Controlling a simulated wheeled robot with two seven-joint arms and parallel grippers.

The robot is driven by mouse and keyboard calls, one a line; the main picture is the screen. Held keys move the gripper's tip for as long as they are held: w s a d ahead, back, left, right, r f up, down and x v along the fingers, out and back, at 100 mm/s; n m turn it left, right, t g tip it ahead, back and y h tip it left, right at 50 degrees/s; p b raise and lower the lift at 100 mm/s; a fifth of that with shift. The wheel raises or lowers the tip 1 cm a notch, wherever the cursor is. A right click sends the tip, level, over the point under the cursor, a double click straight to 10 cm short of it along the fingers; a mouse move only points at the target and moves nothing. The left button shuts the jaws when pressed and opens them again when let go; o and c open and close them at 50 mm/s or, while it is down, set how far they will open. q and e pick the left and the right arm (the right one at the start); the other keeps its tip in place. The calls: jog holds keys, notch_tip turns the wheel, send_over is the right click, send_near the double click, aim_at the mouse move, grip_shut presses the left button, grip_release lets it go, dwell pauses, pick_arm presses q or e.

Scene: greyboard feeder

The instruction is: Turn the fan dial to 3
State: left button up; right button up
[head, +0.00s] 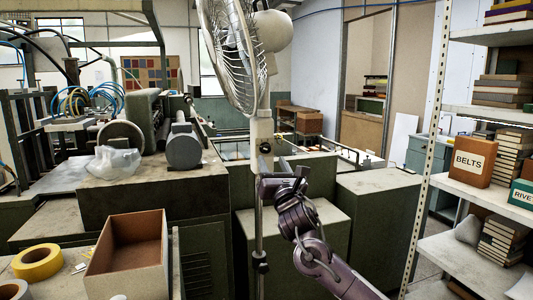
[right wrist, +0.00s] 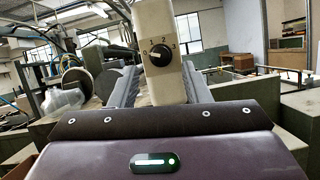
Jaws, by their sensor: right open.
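The fan (head: 228,50) stands on a pole, with a pale control box (head: 261,128) below its head. The dark round dial (right wrist: 159,55) is on the box's front, with 0, 1, 2 and 3 printed around it. Its pale pointer mark appears turned left, toward the 0. The dial also shows small in the head view (head: 265,148). My right gripper (head: 282,180) is just below the box in the head view. In the right wrist view its two grey fingers (right wrist: 158,84) are apart and empty, one either side of the box's lower part, with the dial above and between them. My left gripper is out of view.
An open cardboard box (head: 130,255) and yellow tape (head: 37,262) lie at the lower left. Green machine cabinets (head: 300,235) stand behind the fan pole. A shelf rack (head: 480,190) with boxes is at the right. Some floor shows between cabinets and rack.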

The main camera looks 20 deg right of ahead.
aim_at(267, 151)
jog(key=shift+p+x, duration=0.5)
jog(key=shift+x, duration=1.75)
jog(key=shift+f, duration=0.15)
grip_shut()
